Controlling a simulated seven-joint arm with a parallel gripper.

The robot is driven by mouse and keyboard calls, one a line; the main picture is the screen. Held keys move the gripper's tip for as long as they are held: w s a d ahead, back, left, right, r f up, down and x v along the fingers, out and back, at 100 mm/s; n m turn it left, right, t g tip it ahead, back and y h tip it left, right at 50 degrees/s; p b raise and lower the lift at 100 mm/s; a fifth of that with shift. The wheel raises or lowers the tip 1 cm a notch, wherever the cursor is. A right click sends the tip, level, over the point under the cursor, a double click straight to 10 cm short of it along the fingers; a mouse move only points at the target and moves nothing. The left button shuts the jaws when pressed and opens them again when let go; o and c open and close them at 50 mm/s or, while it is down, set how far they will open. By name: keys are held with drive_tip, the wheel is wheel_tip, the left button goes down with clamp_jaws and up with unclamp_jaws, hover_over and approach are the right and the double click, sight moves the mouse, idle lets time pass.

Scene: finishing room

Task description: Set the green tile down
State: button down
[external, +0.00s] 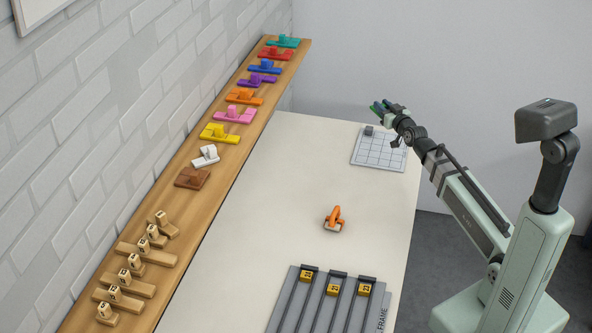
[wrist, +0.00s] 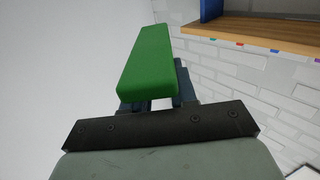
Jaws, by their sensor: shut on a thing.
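My gripper (external: 384,107) is shut on the green tile (wrist: 147,62). The tile is a long, flat-sided bar standing out past the fingers in the wrist view. In the external view the green tile (external: 376,107) shows small at the gripper's tip, partly covered by the fingers. It is held up in the air over the far right of the white table (external: 270,200), near the light grid board (external: 378,154). The dark fingers show behind the tile in the wrist view (wrist: 158,100).
A small grey block (external: 369,130) sits at the grid board's back edge. An orange item (external: 334,217) lies mid-table. A grey slotted frame (external: 284,303) with yellow tags is at the front. A wooden shelf (external: 222,155) along the brick wall bears coloured pieces. The left middle table is clear.

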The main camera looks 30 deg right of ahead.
drive_tip(key=a+n+y, duration=0.1)
drive_tip(key=a, duration=0.7)
drive_tip(key=shift+y, duration=0.3)
drive_tip(key=shift+w+r, duration=0.1)
idle(0.6)
wheel_tip(320, 180, up, 28)
drive_tip(key=s+a+n+g+y, duration=0.25)
drive_tip(key=a+n+y, duration=0.4)
drive_tip(key=a, duration=3.55)
drive_tip(key=s+a+n+g+y, duration=0.1)
drive_tip(key=s+a+y, duration=0.1)
drive_tip(key=s+a, duration=0.7)
drive_tip(key=s+a+n+g+y, duration=0.15)
drive_tip(key=s+a, duration=0.25)
drive_tip(key=a, duration=0.8)
drive_tip(key=s+a+y, duration=0.3)
drive_tip(key=s+a, duration=0.4)
drive_tip(key=a, duration=0.4)
drive_tip(key=shift+w+d+f, duration=0.1)
drive_tip(key=shift+f, duration=3.65)
drive_tip(key=shift+d+f, duration=0.1)
drive_tip(key=shift+f, duration=3.65)
